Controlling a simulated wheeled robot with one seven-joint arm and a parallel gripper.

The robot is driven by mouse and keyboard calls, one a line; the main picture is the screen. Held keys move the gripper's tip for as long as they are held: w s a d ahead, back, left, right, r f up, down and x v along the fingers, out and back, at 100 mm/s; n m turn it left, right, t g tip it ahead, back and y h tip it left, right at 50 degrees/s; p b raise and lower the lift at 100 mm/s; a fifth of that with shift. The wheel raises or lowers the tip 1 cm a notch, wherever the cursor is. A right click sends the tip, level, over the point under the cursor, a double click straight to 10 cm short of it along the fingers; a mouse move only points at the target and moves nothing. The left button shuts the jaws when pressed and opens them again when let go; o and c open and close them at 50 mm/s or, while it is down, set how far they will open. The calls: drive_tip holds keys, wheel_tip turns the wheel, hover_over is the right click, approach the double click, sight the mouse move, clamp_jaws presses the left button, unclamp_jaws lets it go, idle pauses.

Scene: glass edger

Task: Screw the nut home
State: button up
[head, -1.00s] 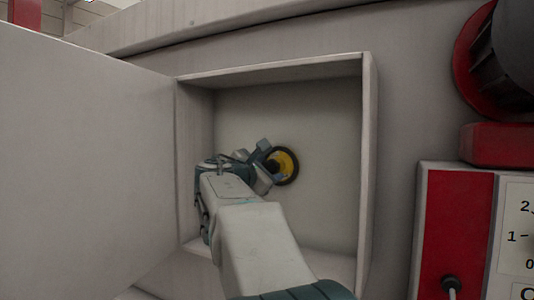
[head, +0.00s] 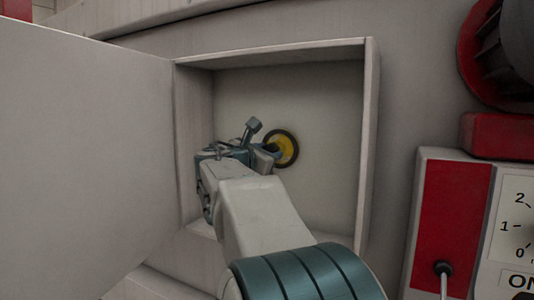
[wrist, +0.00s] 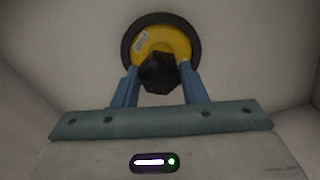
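The nut (wrist: 158,73) is dark and six-sided. It sits in front of a yellow disc (wrist: 165,38) with a black rim, which also shows in the head view (head: 286,150) on the back wall of an open box. My gripper (wrist: 159,70) points at the disc, with one blue finger on each side of the nut. The fingertips appear to be against its sides, so it looks shut on the nut. In the head view my gripper (head: 272,150) reaches the disc from the left, and my wrist hides the nut there. The thread behind the nut is hidden.
The box (head: 371,150) has walls close around my arm. Its door (head: 85,150) stands open at the left. A red and white panel (head: 455,215) with a dial and a switch is at the right, below a red and dark round part (head: 490,60).

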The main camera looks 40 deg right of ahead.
drive_tip(key=m+b, duration=0.3)
drive_tip(key=m, duration=0.1)
drive_tip(key=m+b, duration=0.8)
drive_tip(key=shift+f+m, duration=0.3)
drive_tip(key=o, duration=1.2)
drive_tip(key=shift+r, duration=0.35)
drive_tip(key=shift+c, duration=0.2)
drive_tip(key=shift+b+v, duration=0.95)
drive_tip(key=shift+v, duration=2)
